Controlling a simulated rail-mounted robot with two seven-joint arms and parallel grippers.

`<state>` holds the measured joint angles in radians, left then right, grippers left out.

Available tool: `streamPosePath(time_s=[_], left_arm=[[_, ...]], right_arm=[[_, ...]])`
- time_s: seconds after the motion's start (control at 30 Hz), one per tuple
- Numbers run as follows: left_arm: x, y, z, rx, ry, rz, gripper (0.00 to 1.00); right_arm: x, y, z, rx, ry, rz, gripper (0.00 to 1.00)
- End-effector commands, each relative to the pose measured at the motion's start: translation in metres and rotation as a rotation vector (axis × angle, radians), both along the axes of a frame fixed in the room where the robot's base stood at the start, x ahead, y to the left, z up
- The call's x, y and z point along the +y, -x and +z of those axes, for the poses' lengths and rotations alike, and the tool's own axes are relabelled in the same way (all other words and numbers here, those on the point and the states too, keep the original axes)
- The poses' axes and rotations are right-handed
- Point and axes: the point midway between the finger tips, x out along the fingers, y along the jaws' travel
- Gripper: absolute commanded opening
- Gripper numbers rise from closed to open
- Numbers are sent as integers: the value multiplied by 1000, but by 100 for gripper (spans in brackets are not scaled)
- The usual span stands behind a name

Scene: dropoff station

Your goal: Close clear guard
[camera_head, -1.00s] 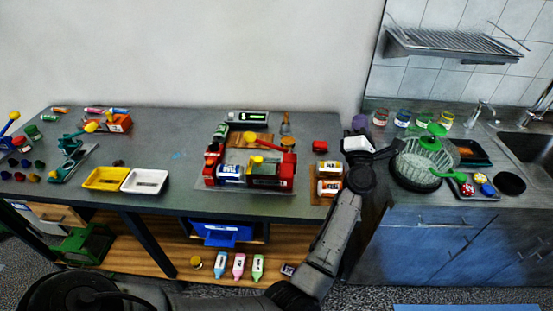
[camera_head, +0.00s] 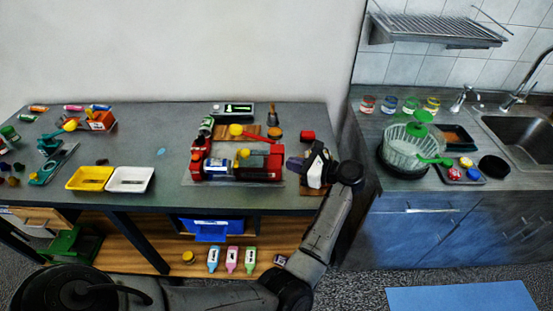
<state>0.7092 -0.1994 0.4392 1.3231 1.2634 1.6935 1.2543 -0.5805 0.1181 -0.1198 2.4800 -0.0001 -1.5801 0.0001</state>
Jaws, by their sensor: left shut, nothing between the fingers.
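A red machine (camera_head: 198,164) stands on a pale base sheet in the middle of the dark table. My left gripper (camera_head: 292,164) is shut and empty, just right of the machine's right red block (camera_head: 275,161). I cannot tell whether it touches. It hides most of the wooden block with bottles there. My right gripper is out of view.
A yellow tray (camera_head: 90,188) and a white tray (camera_head: 130,190) sit on the left. The counter at right holds a clear bowl (camera_head: 400,154) and a sink (camera_head: 516,137).

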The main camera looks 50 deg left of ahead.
Motion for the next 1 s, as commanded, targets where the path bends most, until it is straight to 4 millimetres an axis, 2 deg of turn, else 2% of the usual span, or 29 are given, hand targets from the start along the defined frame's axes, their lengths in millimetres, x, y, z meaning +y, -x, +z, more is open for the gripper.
streamPosePath(time_s=[0.4, 0.6, 0.8, 1.0], left_arm=[[67, 33, -12, 2, -3, 2, 0], [94, 46, -18, 3, -3, 0, 0], [110, 54, -21, 2, -1, -1, 0], [116, 56, -22, 2, -1, -1, 0]], right_arm=[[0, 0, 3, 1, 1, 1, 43], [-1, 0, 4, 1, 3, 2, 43], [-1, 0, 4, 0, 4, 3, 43], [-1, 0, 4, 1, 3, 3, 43]])
